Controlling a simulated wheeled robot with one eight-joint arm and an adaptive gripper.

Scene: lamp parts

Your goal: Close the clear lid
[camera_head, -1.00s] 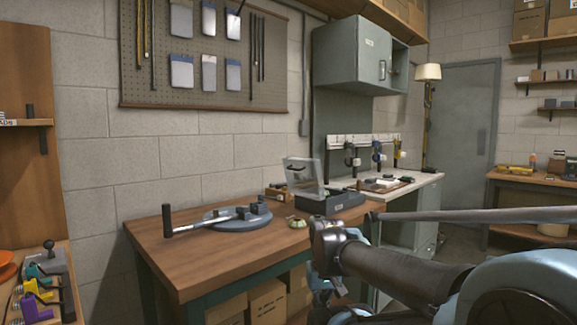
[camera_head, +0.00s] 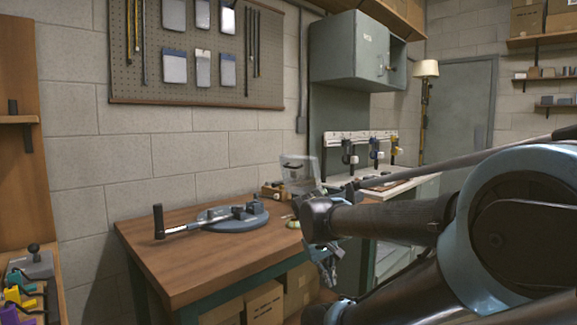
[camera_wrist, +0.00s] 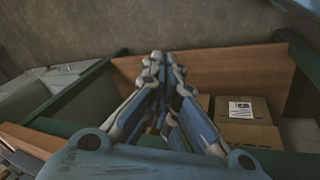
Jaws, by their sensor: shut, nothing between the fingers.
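The clear lid (camera_head: 298,170) stands raised on its dark case at the right end of the wooden workbench. My arm hides most of the case in the head view. My gripper (camera_head: 330,275) is in front of the bench's right end, below the height of its top, apart from the lid. In the wrist view my gripper (camera_wrist: 166,62) has its fingers together with nothing between them. The wrist view faces the bench's underside area, and neither lid nor case shows there.
A round blue-grey fixture with a long handle (camera_head: 232,217) lies on the workbench (camera_head: 180,262). Cardboard boxes (camera_head: 264,301) sit under the bench; one also shows in the wrist view (camera_wrist: 245,135). A grey cabinet (camera_head: 350,52) hangs above. The bench's front left is clear.

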